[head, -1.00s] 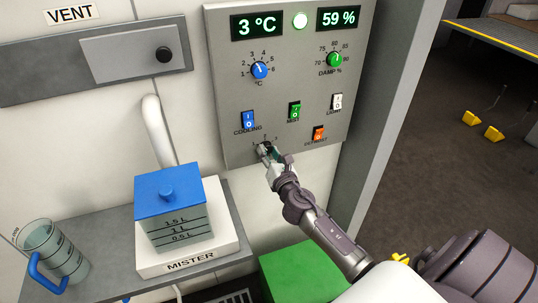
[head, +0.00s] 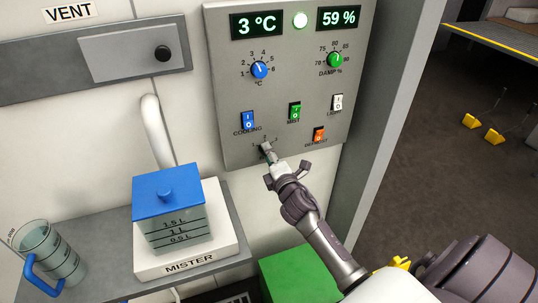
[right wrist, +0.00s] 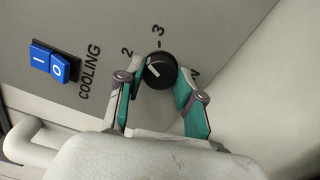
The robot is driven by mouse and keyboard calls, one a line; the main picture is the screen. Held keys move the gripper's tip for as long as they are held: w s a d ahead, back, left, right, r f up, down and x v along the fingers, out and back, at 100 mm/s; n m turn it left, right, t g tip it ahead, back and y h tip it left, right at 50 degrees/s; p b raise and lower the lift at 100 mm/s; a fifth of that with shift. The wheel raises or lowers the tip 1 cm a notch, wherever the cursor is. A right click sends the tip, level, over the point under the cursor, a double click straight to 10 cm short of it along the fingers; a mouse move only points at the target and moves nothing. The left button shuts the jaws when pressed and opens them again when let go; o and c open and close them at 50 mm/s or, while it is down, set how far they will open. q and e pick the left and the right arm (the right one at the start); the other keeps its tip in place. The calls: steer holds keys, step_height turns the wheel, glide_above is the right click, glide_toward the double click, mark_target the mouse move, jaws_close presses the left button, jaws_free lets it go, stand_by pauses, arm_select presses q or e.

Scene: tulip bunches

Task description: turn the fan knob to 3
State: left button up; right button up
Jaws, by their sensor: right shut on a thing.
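The fan knob (right wrist: 162,72) is a small black round knob with a white pointer mark, low on the grey control panel (head: 225,120). In the right wrist view its mark points up-left, roughly toward the printed 2; the printed 3 is above the knob. My right gripper (right wrist: 161,77) has one finger on each side of the knob and is shut on it. In the head view my right gripper (head: 267,149) reaches up to the panel's lower edge and hides most of the knob. My left gripper is not in view.
A blue cooling switch (head: 249,121), a green mist switch (head: 295,111) and an orange defrost switch (head: 319,134) sit close above the knob. A blue-lidded mister tank (head: 172,215) and a jug (head: 52,250) stand on the shelf at lower left.

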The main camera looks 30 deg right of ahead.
steer(key=shift+m+p, duration=0.35)
steer(key=shift+m, duration=3.35)
steer(key=shift+f, duration=0.1)
steer(key=o, duration=1.2)
steer(key=shift+c, duration=0.2)
steer(key=v, duration=1.2)
